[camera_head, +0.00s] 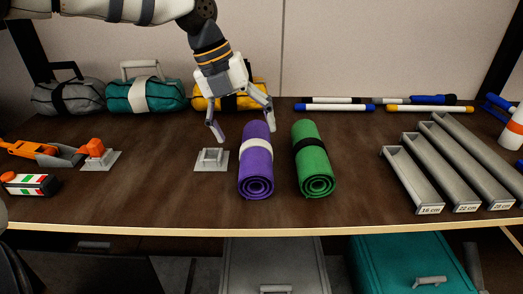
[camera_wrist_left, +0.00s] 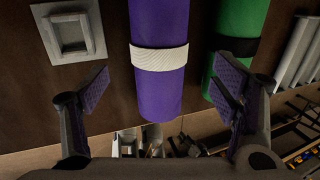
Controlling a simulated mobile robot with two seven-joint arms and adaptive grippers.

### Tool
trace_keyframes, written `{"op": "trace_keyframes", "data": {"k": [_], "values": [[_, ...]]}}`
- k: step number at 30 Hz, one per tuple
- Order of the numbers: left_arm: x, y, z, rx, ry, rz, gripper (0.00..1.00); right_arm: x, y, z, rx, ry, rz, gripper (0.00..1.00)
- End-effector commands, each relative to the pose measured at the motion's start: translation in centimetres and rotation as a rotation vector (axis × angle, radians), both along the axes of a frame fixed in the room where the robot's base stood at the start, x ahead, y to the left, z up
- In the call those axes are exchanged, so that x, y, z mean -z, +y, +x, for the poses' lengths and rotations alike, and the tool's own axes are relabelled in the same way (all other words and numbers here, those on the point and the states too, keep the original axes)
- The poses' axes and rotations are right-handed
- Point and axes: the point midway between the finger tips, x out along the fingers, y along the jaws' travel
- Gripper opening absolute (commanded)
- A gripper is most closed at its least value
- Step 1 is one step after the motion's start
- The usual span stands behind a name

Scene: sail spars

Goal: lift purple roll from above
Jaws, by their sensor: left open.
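The purple roll (camera_head: 257,172) with a white band lies on the brown table, its spiral end toward the front edge. My left gripper (camera_head: 243,133) is open above and behind it, with its two fingers spread. In the left wrist view the purple roll (camera_wrist_left: 158,95) lies between the open fingers (camera_wrist_left: 160,92), apart from both. The green roll (camera_head: 314,168) with a black band lies beside it on the right; it also shows in the left wrist view (camera_wrist_left: 238,45), partly behind a finger. My right gripper is not in view.
A grey square fixture (camera_head: 211,160) sits left of the purple roll. Grey troughs (camera_head: 415,182) stand at the right. Bags (camera_head: 146,96) and spars (camera_head: 335,107) lie along the back. An orange clamp (camera_head: 45,152) is at the left. The table front edge (camera_head: 150,229) is pale.

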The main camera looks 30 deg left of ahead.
Motion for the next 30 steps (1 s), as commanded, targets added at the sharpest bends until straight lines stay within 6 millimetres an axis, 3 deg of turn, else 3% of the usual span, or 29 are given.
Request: {"op": "trace_keyframes", "data": {"k": [12,19,20,28,30], "values": [[6.5,-1.8,0.8,-0.001,0.004,0.000,0.80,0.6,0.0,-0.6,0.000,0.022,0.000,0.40],[6.6,-1.9,0.9,-0.003,-0.003,-0.001,0.80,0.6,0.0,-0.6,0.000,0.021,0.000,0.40],[6.6,-1.9,0.9,-0.003,-0.003,-0.001,0.78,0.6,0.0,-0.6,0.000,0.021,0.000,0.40],[6.6,-1.9,0.9,-0.003,-0.002,0.000,0.18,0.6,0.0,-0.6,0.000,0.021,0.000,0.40],[6.6,-1.9,0.9,-0.003,-0.003,-0.001,0.18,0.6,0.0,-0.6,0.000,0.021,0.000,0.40]]}}
